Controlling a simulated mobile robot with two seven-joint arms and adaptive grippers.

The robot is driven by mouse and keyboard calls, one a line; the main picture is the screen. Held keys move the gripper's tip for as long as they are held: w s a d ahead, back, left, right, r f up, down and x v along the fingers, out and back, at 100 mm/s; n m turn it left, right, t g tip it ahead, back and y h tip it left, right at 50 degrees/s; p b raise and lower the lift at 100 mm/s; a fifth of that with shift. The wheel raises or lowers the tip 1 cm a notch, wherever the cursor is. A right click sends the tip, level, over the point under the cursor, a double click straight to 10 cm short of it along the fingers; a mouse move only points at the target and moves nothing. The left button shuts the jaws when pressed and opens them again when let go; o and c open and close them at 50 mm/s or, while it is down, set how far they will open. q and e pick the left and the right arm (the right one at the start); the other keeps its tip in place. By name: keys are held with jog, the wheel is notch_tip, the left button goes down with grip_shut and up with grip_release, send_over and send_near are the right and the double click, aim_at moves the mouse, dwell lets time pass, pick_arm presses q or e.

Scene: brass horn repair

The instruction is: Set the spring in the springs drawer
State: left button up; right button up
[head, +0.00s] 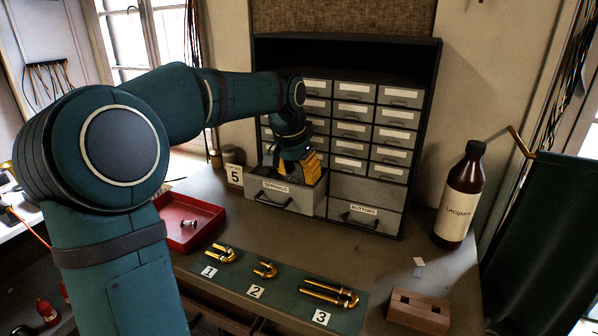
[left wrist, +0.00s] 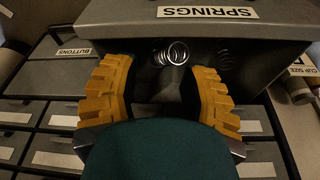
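The springs drawer (head: 285,194) is pulled out of the cabinet; its label reads SPRINGS. It also shows in the left wrist view (left wrist: 120,18). My left gripper (head: 298,168) reaches down into the drawer from above. In the left wrist view its yellow fingers (left wrist: 162,70) stand wide apart with nothing between their pads. A shiny coil spring (left wrist: 178,53) shows just beyond the fingertips, inside the drawer and apart from both fingers. A fainter coil shape (left wrist: 225,59) lies to its right, in shadow. My right gripper is in neither view.
A red tray (head: 172,207), a mat with brass slides (head: 262,290), a wooden block (head: 419,312) and a lacquer bottle (head: 460,197) stand on the bench.

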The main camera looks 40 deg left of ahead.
aim_at(290, 177)
pick_arm(q)
jog(key=shift+r, duration=0.3)
jog(key=p+v, duration=0.2)
jog(key=v, duration=1)
jog(key=shift+r, duration=0.3)
